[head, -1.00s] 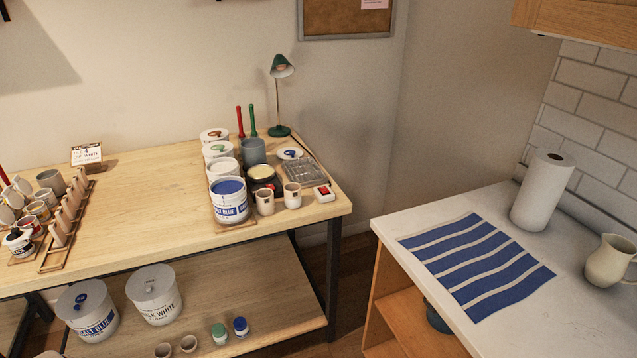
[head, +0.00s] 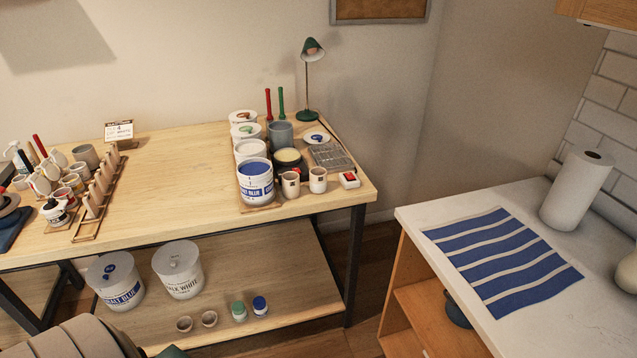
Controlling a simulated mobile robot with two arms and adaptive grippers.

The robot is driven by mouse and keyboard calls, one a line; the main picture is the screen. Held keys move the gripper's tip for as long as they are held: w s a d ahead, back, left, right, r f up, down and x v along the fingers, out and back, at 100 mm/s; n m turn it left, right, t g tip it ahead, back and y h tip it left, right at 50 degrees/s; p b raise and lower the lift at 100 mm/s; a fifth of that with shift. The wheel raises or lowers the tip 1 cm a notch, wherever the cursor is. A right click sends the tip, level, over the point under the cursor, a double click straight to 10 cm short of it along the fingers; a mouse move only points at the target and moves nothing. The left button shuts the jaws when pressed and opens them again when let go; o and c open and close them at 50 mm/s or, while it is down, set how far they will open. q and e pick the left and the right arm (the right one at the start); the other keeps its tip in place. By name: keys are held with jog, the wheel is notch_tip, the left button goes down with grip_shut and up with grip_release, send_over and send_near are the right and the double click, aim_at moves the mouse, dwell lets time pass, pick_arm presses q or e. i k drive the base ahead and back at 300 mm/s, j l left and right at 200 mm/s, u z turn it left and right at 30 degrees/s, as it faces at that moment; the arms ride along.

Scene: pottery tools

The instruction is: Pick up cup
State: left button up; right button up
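Two small pale cups stand upright near the right front of the wooden table: a left cup (head: 290,184) with a dark mark and a right cup (head: 318,180). A grey cup (head: 87,156) stands by the rack at the left. I cannot tell which cup is meant. Neither of my grippers is in view.
The wooden table (head: 180,180) has a clear middle. A blue paint tub (head: 255,181) and several pots crowd behind and beside the two small cups. A small box with a red top (head: 349,180) sits right of them. A white counter (head: 420,212) with a striped cloth (head: 500,262) stands at right.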

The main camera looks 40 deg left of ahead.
aim_at(318, 181)
jog(key=u, duration=1.5)
